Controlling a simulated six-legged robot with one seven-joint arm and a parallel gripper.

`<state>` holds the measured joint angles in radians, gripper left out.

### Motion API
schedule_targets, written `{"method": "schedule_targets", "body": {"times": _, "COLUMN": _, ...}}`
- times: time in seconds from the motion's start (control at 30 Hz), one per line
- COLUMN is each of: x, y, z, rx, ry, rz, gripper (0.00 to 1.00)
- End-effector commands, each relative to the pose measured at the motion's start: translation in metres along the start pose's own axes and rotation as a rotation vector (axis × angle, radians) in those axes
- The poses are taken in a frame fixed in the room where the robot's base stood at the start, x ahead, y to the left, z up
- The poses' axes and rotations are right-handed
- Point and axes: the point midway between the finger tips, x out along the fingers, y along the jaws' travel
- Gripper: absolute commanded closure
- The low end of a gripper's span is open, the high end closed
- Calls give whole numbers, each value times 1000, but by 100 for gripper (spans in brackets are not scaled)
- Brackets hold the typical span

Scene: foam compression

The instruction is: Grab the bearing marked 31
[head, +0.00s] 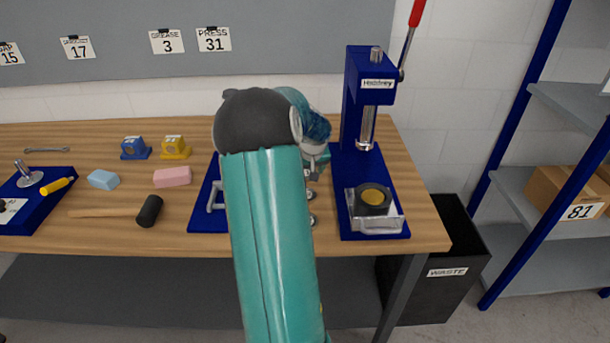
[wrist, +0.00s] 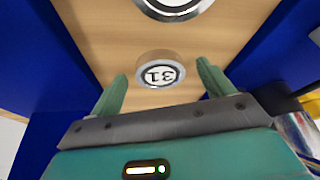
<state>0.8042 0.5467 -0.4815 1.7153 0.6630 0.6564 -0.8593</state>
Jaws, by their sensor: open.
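In the wrist view, the bearing marked 31 (wrist: 160,73) is a small, round, silver-rimmed piece with a white face, and its number reads upside down. It lies on bare wood between two blue bases. My gripper (wrist: 161,76) is open and empty, with one green finger to each side of the bearing in the picture. I cannot tell how high the fingers are above it. Another round silver piece (wrist: 172,7) lies beyond, cut by the top edge. In the head view, my arm hides most of this area; small round pieces (head: 312,195) show beside it, their marks unreadable.
The blue press (head: 360,110) stands right of my arm, with a dark round piece (head: 373,197) in its metal tray. A blue base with a handle (head: 213,198) lies left. A black mallet (head: 150,210) and foam blocks (head: 172,177) lie farther left. A waste bin (head: 448,280) stands right.

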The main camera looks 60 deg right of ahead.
Motion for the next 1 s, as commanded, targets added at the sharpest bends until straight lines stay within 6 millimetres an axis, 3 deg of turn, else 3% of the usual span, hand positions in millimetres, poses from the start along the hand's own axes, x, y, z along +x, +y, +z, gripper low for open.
{"method": "schedule_targets", "body": {"times": 0.13, "x": -1, "y": 0, "z": 0, "rx": 0, "ry": 0, "rz": 0, "gripper": 23}}
{"method": "schedule_targets", "body": {"times": 0.4, "x": -1, "y": 0, "z": 0, "rx": 1, "ry": 1, "rz": 0, "gripper": 73}}
{"method": "schedule_targets", "body": {"times": 0.77, "x": -6, "y": 0, "z": -3, "rx": 1, "ry": 2, "rz": 0, "gripper": 73}}
{"method": "schedule_targets", "body": {"times": 1.0, "x": -35, "y": 0, "z": -13, "rx": 1, "ry": 4, "rz": 0, "gripper": 73}}
